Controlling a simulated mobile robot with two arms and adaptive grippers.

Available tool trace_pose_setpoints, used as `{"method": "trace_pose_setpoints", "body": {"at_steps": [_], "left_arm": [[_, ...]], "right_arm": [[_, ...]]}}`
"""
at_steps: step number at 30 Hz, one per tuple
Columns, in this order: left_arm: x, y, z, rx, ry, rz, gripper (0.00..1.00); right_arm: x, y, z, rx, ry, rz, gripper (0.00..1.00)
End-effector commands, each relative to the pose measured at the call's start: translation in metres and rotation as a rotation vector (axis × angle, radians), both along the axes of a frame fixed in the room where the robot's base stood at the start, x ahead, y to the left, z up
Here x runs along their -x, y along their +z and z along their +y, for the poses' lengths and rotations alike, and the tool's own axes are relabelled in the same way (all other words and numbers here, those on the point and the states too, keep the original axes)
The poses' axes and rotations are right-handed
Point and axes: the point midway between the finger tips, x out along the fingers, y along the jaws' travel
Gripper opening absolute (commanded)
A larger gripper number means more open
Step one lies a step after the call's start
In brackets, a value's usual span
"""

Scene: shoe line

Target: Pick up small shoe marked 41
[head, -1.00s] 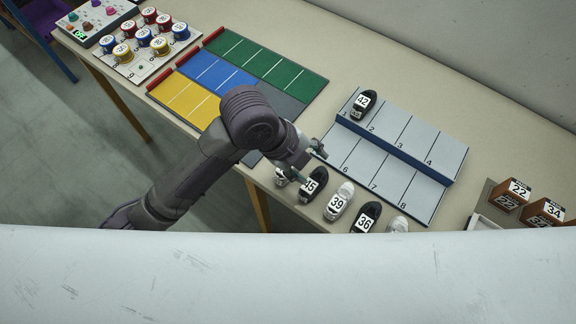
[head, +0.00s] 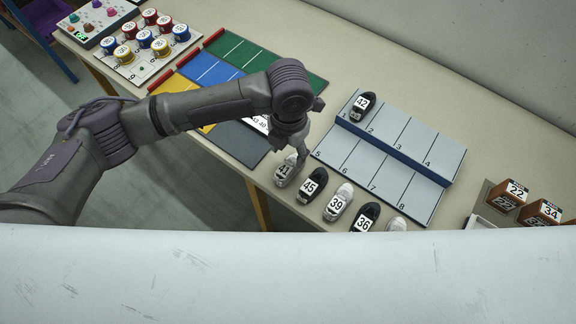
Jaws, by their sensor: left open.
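The small shoe marked 41 (head: 284,172) is white or light grey and stands at the left end of a row of shoes along the table's front edge. My left gripper (head: 301,155) is open and points down just above and behind this shoe, at its upper right. Whether a finger touches the shoe I cannot tell. The far finger is partly hidden by the gripper itself. My right gripper is not in view.
Right of it stand shoes 45 (head: 312,185), 39 (head: 338,203), 36 (head: 366,217) and a cut-off white one (head: 396,224). A grey numbered rack (head: 400,130) holds shoe 42 (head: 362,106) in slot 1. Coloured mats (head: 262,60) and brown boxes (head: 541,212) flank it.

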Motion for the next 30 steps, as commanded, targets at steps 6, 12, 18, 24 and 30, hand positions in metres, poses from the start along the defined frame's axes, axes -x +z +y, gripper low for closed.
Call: {"method": "trace_pose_setpoints", "body": {"at_steps": [6, 12, 18, 24, 30], "left_arm": [[0.002, -0.015, 0.0, 0.0, 0.0, 0.0, 0.57], [0.011, -0.041, 0.002, -0.001, 0.001, 0.003, 0.57], [0.009, -0.062, 0.001, 0.002, 0.001, -0.002, 0.57], [0.009, -0.063, 0.001, 0.002, 0.001, -0.002, 0.57], [0.009, -0.063, 0.001, 0.002, 0.001, -0.002, 0.27]], "right_arm": [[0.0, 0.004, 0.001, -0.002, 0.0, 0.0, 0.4], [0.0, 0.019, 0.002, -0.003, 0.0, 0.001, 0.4], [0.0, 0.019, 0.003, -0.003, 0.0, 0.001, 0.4], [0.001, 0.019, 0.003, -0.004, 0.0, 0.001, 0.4], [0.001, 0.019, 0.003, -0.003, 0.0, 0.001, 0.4]]}}
